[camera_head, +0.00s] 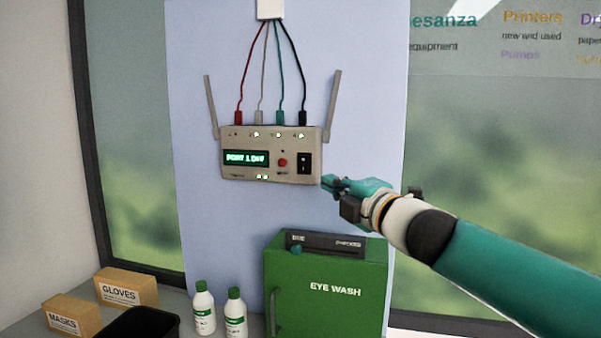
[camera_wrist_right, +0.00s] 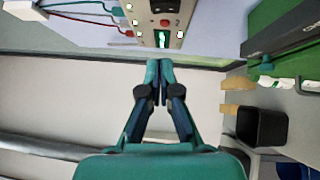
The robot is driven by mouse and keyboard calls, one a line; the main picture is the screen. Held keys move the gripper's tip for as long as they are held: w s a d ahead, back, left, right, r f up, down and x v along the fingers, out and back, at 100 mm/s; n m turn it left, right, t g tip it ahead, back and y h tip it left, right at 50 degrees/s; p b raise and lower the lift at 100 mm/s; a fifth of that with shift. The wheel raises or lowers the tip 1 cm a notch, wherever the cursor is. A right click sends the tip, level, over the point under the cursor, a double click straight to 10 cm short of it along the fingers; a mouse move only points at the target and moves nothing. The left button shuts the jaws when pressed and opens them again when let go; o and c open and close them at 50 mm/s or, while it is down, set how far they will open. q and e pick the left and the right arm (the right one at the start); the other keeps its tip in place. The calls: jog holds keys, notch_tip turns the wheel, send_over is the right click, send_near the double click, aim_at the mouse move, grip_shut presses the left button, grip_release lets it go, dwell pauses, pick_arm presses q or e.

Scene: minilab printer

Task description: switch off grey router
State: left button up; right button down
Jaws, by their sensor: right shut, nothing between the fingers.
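The grey router (camera_head: 268,155) is mounted on a pale blue panel, with two antennas, a lit display (camera_head: 246,158), a red button (camera_head: 282,162) and a black rocker switch (camera_head: 304,163) at its right end. Green lights glow on its face. My right gripper (camera_head: 328,182) is shut and empty, its tips just to the right of and below the switch, near the router's lower right corner. In the right wrist view the shut fingertips (camera_wrist_right: 160,64) point toward the router (camera_wrist_right: 158,22); I cannot tell whether they touch it. My left gripper is not in view.
Red, white, teal and black cables (camera_head: 276,70) plug into the router's top. Below stand a green eye wash cabinet (camera_head: 330,290), two white bottles (camera_head: 204,308), and boxes of gloves (camera_head: 127,288) and masks (camera_head: 72,315). A dark bin (camera_wrist_right: 262,128) shows in the wrist view.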

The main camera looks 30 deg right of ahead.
jog(key=shift+w+a, duration=0.1)
jog(key=shift+a, duration=0.15)
jog(key=p, duration=0.2)
send_near(299, 160)
jog(key=w+a, duration=0.3)
jog(key=w+d+p, duration=0.1)
jog(key=w+d+r+p, duration=0.1)
jog(key=shift+w+d, duration=0.25)
jog(key=shift+d, duration=0.05)
jog(key=shift+w+d+f+p, duration=0.1)
jog(key=shift+w+d+p, duration=0.2)
jog(key=shift+d+p, duration=0.15)
